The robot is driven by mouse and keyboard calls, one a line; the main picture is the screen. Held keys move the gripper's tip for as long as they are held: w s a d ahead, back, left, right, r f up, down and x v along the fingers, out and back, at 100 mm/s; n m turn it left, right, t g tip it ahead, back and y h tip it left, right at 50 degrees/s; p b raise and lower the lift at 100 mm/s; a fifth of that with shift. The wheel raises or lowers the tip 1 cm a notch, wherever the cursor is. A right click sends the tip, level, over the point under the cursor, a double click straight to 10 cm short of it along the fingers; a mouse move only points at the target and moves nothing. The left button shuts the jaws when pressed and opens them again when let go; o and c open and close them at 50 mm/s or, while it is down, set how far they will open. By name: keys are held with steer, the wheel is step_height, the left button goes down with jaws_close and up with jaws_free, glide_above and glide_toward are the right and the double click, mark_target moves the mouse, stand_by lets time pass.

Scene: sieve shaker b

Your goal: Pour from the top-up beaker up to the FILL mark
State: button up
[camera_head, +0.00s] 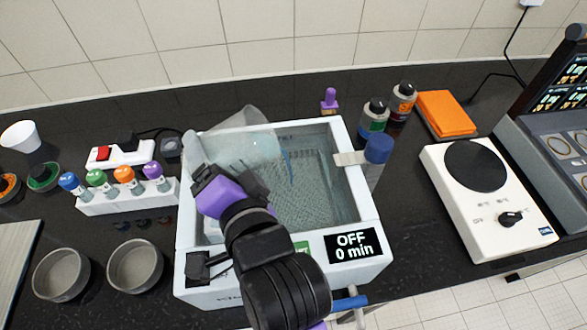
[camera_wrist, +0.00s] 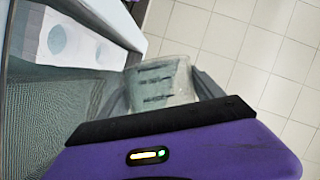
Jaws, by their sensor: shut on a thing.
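The top-up beaker (camera_wrist: 162,82) is clear with dark marks on its side. It sits between my gripper's fingers in the wrist view (camera_wrist: 165,90). In the head view my purple and black gripper (camera_head: 203,172) is over the left side of the white open bath (camera_head: 187,272), shut on the beaker. A clear shape by the fingers, probably the beaker (camera_head: 192,147), shows at the bath's left rim. Its tilt and level are hard to tell. The bath's basin looks wet or filled, with faint writing on the back wall; I cannot read the FILL mark. Its display reads OFF, 0 min.
A clear cone-like piece (camera_head: 240,122) stands at the bath's back left. A tube rack (camera_head: 128,196) and two grey bowls (camera_head: 135,266) lie left. A hotplate (camera_head: 490,210) stands right.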

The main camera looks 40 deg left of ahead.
steer(key=shift+r+b, duration=0.1)
steer(key=shift+b, duration=0.2)
stand_by(0.6)
steer(key=shift+r+m+y+b, duration=0.4)
steer(key=shift+r+m+b, duration=0.1)
steer(key=shift+r+m, duration=0.35)
stand_by(2.2)
steer(key=shift+w+d+f+m+y, duration=0.1)
steer(key=shift+w+d+m+y, duration=0.35)
steer(key=shift+m, duration=0.2)
stand_by(1.7)
